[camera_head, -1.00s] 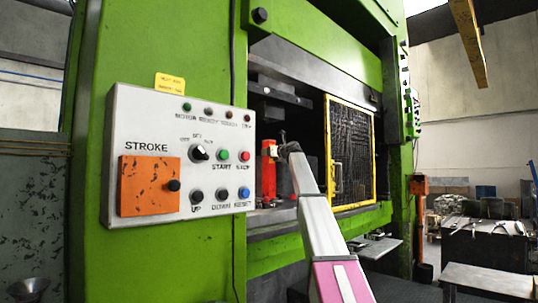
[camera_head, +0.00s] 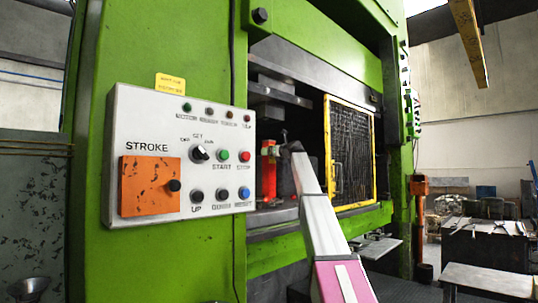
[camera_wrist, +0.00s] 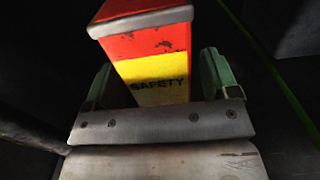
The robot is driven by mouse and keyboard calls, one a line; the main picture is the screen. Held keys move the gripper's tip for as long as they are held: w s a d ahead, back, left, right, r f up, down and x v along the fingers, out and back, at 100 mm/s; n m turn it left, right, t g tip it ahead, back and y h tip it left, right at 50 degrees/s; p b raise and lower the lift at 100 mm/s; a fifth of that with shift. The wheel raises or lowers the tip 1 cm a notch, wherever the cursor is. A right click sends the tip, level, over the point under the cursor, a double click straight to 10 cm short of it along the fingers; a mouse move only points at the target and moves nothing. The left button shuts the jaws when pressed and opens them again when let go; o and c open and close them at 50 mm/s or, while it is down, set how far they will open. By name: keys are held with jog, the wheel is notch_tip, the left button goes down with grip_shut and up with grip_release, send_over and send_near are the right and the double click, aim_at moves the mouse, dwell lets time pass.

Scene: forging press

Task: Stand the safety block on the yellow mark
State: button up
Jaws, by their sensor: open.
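The safety block (camera_head: 269,180) is a red bar standing upright inside the press opening. In the wrist view the block (camera_wrist: 148,45) shows a grey metal end cap, a red part and a yellow band lettered SAFETY. My gripper (camera_wrist: 157,80) is open, with one green finger pad on each side of the block. A dark gap shows between the block and the right pad. In the head view my gripper (camera_head: 271,149) is at the block's upper part. I cannot make out the yellow mark in either view; the block's foot is small and partly hidden.
The green press frame (camera_head: 155,50) surrounds the opening. A control panel (camera_head: 182,155) with buttons stands at the left. A yellow-framed mesh guard (camera_head: 350,152) stands right of the opening. The press bed edge (camera_head: 272,217) runs below the block.

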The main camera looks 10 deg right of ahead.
jog(key=v, duration=1)
jog(key=shift+s+d, duration=0.2)
jog(key=shift+s, duration=0.1)
